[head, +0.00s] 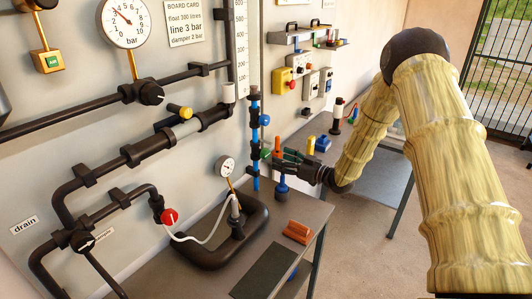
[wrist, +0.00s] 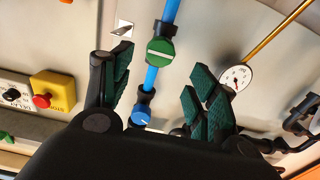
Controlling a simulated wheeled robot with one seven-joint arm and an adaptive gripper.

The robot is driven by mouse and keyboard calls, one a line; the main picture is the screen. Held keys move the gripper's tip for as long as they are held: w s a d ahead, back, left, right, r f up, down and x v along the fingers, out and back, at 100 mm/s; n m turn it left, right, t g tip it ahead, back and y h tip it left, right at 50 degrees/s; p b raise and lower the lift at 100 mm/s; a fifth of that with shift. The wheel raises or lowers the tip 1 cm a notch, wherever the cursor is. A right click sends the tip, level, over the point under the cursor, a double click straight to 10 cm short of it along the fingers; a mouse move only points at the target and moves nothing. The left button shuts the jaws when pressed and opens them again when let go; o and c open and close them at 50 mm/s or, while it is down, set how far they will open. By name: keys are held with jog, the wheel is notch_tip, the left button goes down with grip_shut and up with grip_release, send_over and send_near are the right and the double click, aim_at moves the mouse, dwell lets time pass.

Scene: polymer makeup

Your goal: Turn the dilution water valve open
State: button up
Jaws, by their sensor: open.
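A vertical blue pipe (head: 255,184) with several black fittings runs up the wall. It carries a green round knob (wrist: 160,51) with a white line across it, and a blue knob (wrist: 140,117) with a white pointer mark. No readable label shows which one is the dilution water valve. My gripper (head: 281,157) is open beside the pipe, its green-padded fingers pointing at it. In the wrist view my gripper (wrist: 160,72) has one finger on each side of the pipe line, with the green knob ahead between them. No contact is visible. Nothing is held.
A small gauge (head: 225,166) and a black looped pipe (head: 205,262) stand left of my gripper. An orange block (head: 298,231) lies on the bench (head: 308,212) below. Right of the pipe are a yellow button box (head: 284,79) and a shelf (head: 300,36).

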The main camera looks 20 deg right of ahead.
aim_at(268, 154)
jog(key=p+x, duration=0.2)
jog(key=x, duration=0.6)
jog(key=shift+w+f+p, duration=0.1)
jog(key=shift+w+p, duration=0.05)
jog(key=shift+p, duration=0.25)
jog(key=c, duration=1)
